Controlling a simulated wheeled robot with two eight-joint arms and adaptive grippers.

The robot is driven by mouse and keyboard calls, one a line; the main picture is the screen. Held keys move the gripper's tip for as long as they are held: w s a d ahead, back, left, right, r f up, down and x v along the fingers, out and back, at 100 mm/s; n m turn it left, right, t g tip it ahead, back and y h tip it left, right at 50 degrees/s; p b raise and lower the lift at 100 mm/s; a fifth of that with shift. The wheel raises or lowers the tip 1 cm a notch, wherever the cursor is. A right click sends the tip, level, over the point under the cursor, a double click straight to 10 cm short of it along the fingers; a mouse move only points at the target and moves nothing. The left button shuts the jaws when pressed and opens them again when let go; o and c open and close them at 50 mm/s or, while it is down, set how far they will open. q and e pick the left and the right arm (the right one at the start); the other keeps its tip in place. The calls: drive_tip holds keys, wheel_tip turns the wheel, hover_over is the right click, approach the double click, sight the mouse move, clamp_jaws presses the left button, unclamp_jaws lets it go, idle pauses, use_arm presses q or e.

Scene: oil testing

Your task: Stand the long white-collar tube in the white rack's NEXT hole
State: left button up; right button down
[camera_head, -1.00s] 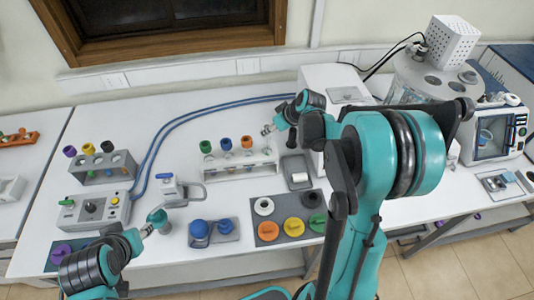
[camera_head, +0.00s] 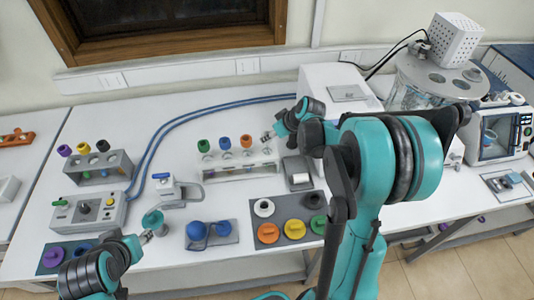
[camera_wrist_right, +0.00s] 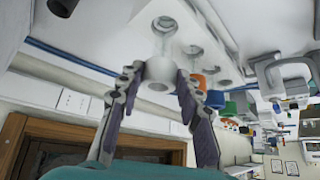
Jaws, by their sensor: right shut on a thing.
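The white rack (camera_head: 240,172) stands mid-bench in the head view, holding tubes with green (camera_head: 203,145), blue (camera_head: 225,143) and orange (camera_head: 246,141) collars. My right gripper (camera_head: 267,137) is at the rack's right end. In the right wrist view my right gripper (camera_wrist_right: 160,82) is shut on the white-collar tube (camera_wrist_right: 160,70), with its collar between the fingers. Its clear glass body points toward the rack (camera_wrist_right: 215,40), which shows open round holes; I cannot tell whether the tip is inside one.
A grey rack (camera_head: 100,172) with purple, yellow and black collars stands left. A dark mat (camera_head: 290,205) with coloured caps lies in front of the white rack. A grey tray (camera_head: 298,172) stands close on its right. Blue hoses run behind.

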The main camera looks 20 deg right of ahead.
idle(0.3)
drive_tip(key=shift+f+b, duration=0.6)
drive_tip(key=shift+f, duration=0.1)
drive_tip(key=c, duration=1)
unclamp_jaws()
drive_tip(key=shift+o, duration=0.2)
drive_tip(key=shift+r, duration=0.15)
drive_tip(key=v, duration=1.2)
drive_tip(key=shift+s, duration=0.1)
